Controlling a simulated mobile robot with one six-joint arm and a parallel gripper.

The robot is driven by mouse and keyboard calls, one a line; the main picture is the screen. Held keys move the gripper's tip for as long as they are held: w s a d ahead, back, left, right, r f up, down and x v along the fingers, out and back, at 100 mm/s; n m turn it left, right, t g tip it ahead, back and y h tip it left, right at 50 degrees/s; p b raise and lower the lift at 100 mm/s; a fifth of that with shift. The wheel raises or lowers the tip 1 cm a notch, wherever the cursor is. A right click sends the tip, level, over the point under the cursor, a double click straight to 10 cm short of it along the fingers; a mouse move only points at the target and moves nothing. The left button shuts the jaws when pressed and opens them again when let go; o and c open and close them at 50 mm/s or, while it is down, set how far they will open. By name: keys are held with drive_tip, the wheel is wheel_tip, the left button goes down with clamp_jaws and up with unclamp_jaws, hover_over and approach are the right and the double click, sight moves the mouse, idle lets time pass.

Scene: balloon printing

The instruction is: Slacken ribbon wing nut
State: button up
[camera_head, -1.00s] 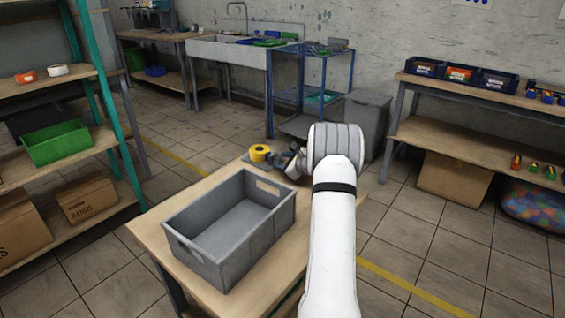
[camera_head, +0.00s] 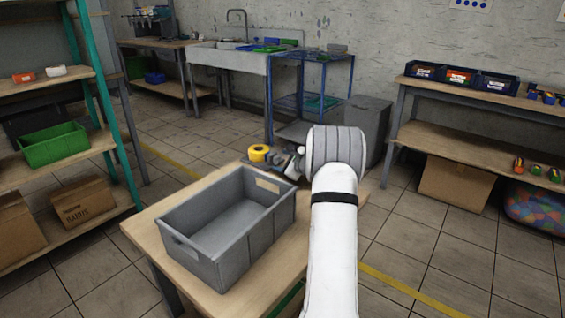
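A yellow ribbon roll (camera_head: 258,153) sits at the back edge of the wooden table, on or beside a small dark device (camera_head: 277,158). The wing nut cannot be made out at this size. My white arm reaches over the right side of the table, and its thick grey wrist covers the area right of the yellow roll. A small part of my gripper (camera_head: 295,162) shows at the left of the wrist, close to the dark device. Its fingers are mostly hidden, so I cannot tell whether it is open or touching anything.
A grey open crate (camera_head: 228,226), empty, stands on the wooden table (camera_head: 150,222) in front of the roll. A shelf with a green bin (camera_head: 55,146) is at the left. A bench with dark bins (camera_head: 460,78) is at the right. A grey bin (camera_head: 368,128) stands behind my arm.

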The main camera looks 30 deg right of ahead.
drive_tip(key=shift+o, duration=0.6)
drive_tip(key=shift+r+p, duration=0.15)
drive_tip(key=shift+p, duration=0.9)
